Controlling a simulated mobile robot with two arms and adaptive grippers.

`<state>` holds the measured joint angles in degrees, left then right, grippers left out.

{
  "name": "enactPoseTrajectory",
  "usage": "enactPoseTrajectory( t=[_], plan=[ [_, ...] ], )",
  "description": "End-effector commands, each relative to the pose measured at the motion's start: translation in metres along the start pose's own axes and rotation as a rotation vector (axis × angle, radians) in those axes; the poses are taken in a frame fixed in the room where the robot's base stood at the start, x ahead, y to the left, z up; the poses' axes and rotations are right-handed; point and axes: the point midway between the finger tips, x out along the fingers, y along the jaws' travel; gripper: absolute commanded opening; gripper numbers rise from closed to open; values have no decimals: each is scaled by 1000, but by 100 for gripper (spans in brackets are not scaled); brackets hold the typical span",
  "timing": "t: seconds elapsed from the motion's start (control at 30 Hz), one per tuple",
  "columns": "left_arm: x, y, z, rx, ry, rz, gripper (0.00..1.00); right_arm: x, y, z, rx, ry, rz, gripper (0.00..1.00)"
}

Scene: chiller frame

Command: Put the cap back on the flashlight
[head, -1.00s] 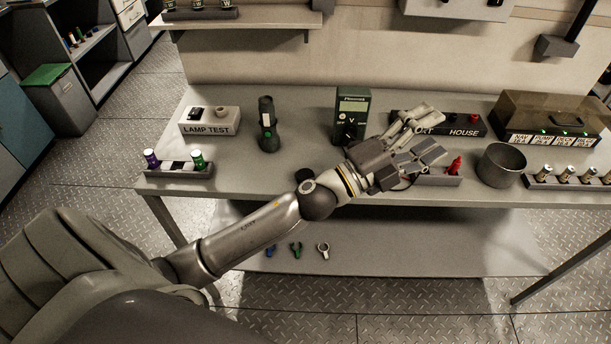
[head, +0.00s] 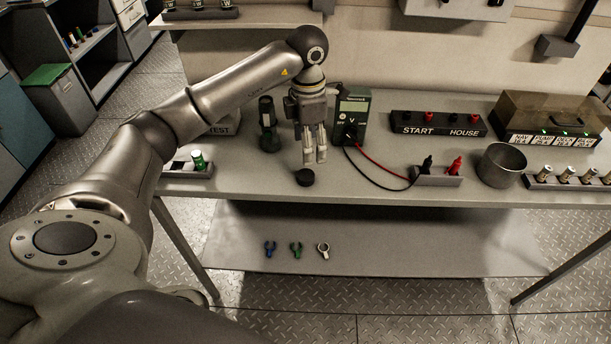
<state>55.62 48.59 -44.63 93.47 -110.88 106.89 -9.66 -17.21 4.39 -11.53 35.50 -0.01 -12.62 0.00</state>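The flashlight (head: 268,125) is dark green and black and stands upright on the bench, left of my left gripper. A round black cap (head: 305,177) lies on the bench near its front edge. My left gripper (head: 315,160) points down just above and behind the cap, apart from it. Its two fingers are spread a little, with a narrow gap and nothing between them. My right gripper is not in view.
A green multimeter (head: 353,110) stands just right of my gripper, its leads running to a small probe holder (head: 437,180). A metal cup (head: 501,165) and a START/HOUSE panel (head: 438,124) are further right. My arm partly covers the lamp test box (head: 226,128).

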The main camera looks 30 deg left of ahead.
Motion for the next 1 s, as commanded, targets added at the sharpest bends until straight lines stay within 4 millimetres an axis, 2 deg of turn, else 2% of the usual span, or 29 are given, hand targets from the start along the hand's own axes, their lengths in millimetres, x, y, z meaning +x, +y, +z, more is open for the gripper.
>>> enactPoseTrajectory(
  t=[0.1,0.37,0.47,0.73,1.0],
  plan=[
    [-4,6,-7,-10,28,18,65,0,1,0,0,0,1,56],
    [-3,6,-7,-9,27,15,65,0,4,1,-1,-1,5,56],
    [6,5,-7,-10,29,12,65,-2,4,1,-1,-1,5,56],
    [45,5,-8,-8,27,11,65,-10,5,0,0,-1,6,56],
    [53,6,-8,-8,25,14,65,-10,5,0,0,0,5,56]
  ],
)
